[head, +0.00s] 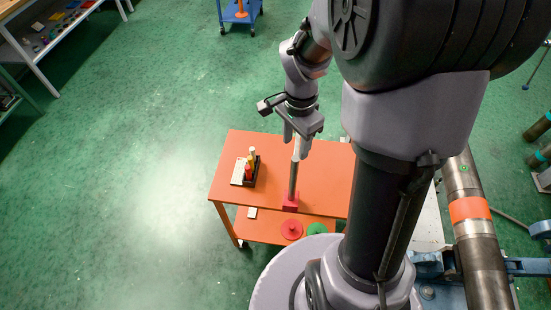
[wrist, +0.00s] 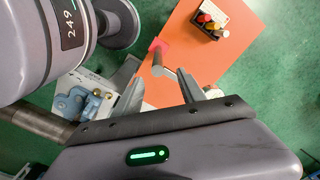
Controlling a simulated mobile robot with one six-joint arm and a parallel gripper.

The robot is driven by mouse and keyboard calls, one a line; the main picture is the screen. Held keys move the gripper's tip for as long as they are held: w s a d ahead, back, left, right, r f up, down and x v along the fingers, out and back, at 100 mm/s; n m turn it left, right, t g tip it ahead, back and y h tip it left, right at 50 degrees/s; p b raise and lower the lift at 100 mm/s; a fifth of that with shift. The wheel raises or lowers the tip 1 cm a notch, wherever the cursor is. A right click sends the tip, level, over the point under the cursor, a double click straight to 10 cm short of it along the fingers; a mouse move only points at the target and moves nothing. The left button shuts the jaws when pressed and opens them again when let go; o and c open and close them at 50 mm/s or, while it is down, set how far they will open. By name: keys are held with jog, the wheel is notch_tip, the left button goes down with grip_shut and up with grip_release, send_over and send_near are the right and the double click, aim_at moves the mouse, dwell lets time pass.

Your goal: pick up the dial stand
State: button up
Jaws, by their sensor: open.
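The dial stand, a grey metal post (head: 293,178) on a red block base, stands upright near the front edge of an orange table. In the wrist view the post (wrist: 172,76) rises toward me between my fingers, with its pinkish-red base (wrist: 158,46) beyond. My gripper (head: 297,138) is at the post's upper end in the head view. In the wrist view my gripper (wrist: 160,67) is open, with a finger on each side of the post and gaps showing. The post's top is partly hidden by my gripper in the head view.
A black holder (head: 257,170) with red and yellow-white capped items sits left on the orange table (head: 325,175), beside a pale card. Red (head: 291,229) and green (head: 317,229) round pieces lie on the lower shelf. A large pipe (head: 481,255) lies right. Floor to the left is clear.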

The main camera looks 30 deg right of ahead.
aim_at(295, 168)
notch_tip(295, 168, down, 12)
jog(key=b, duration=0.2)
jog(key=shift+s+d+r+b, duration=0.15)
jog(key=shift+b, duration=0.15)
jog(key=shift+s+r, duration=0.1)
jog(key=shift+c, duration=0.2)
grip_shut()
dwell(0.8)
